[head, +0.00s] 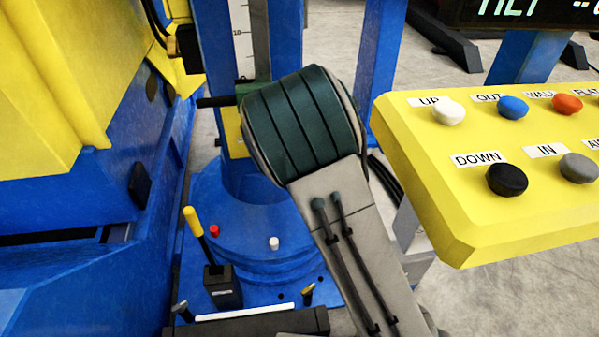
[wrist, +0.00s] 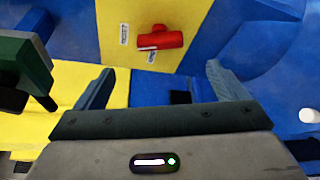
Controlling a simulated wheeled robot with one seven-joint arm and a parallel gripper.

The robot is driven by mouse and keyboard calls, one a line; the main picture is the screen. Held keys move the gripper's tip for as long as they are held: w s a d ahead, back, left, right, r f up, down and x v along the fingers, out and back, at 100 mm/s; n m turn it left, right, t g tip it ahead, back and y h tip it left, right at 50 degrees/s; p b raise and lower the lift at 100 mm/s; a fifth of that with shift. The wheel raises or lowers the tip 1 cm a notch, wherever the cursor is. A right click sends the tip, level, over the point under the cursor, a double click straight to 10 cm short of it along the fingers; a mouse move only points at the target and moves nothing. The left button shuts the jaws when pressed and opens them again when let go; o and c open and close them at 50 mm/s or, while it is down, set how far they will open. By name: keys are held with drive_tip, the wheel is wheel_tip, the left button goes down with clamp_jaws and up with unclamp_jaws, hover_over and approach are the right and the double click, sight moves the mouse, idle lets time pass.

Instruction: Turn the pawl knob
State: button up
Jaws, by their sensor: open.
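In the wrist view a red knob (wrist: 160,38) with a crosswise bar sits on a yellow plate (wrist: 115,45) at the top middle. I take it to be the pawl knob; small labels, too small to read, are beside it. My gripper (wrist: 160,82) is open and empty, its two fingers spread left and right. The knob shows beyond the fingertips, roughly centred between them and apart from them. In the head view my arm hides the knob and my gripper; only a strip of yellow plate (head: 234,135) shows left of the arm.
A yellow button panel (head: 470,215) stands close to the right of my arm. A yellow-handled lever (head: 193,221) rises from the blue base at lower left. Large blue and yellow machine parts fill the left side. A dark green part (wrist: 22,65) is near the left finger.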

drive_tip(key=p+v, duration=0.3)
drive_tip(key=p, duration=0.1)
drive_tip(key=shift+s+d+r, duration=0.1)
drive_tip(key=shift+s+d, duration=0.1)
drive_tip(key=shift+s, duration=0.15)
idle(0.4)
